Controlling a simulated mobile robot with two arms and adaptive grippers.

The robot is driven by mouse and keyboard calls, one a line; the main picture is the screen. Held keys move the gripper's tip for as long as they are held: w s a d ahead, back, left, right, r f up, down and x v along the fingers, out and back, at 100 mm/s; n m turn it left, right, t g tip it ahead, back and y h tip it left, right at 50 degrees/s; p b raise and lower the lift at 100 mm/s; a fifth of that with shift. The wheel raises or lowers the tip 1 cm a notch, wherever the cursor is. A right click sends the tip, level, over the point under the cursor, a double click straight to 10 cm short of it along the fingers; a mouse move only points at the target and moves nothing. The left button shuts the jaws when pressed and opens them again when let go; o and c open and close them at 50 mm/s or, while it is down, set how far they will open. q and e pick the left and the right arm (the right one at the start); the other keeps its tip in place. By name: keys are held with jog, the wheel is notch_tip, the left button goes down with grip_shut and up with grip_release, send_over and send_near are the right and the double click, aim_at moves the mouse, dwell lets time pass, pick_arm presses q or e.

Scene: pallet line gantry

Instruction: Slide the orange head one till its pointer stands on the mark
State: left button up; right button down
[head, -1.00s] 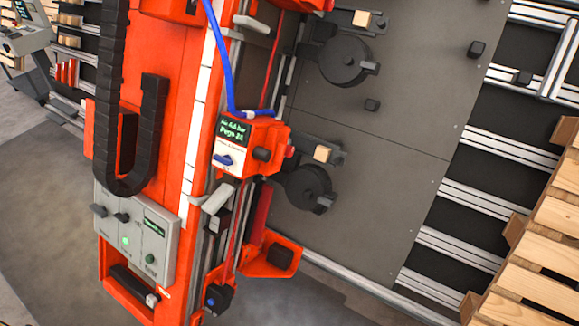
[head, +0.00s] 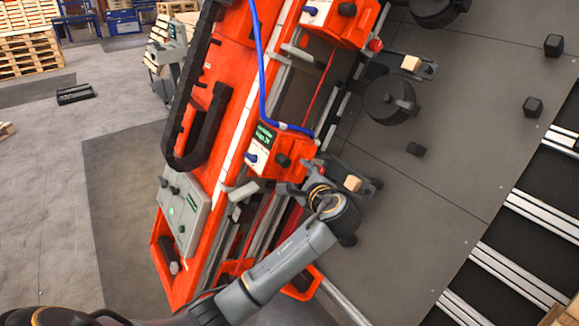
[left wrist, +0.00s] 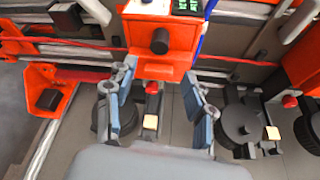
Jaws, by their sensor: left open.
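An orange head (head: 280,152) with a small green-lettered screen, a blue lever and a black knob sits on the gantry rail. It also shows at the top of the left wrist view (left wrist: 160,42). A second orange head (head: 340,22) is further up the rail. I cannot read which number each bears. A white scale strip (head: 236,135) runs along the beam; pointer and mark are too small to make out. My left gripper (head: 302,181) is open, just below the nearer head. In the left wrist view its fingers (left wrist: 162,107) are spread below that head, apart from its knob.
A blue hose (head: 262,75) runs down to the nearer head. Black round wheels with pale blocks (head: 390,100) stand on the grey plate beside the rail. A grey control box (head: 183,212) is on the lower beam. The grey plate's right part is mostly clear.

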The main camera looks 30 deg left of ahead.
aim_at(286, 163)
pick_arm(q)
jog(key=x, duration=0.6)
jog(key=shift+r+p, duration=0.1)
jog(key=shift+p, duration=0.2)
jog(key=x, duration=0.6)
jog(key=shift+w+a+f, duration=0.15)
jog(key=shift+w+f, duration=0.05)
pick_arm(e)
jog(key=shift+w+r, duration=0.1)
jog(key=shift+r, duration=0.45)
pick_arm(q)
jog(key=c, duration=0.9)
grip_shut()
pick_arm(e)
jog(key=shift+a, duration=0.4)
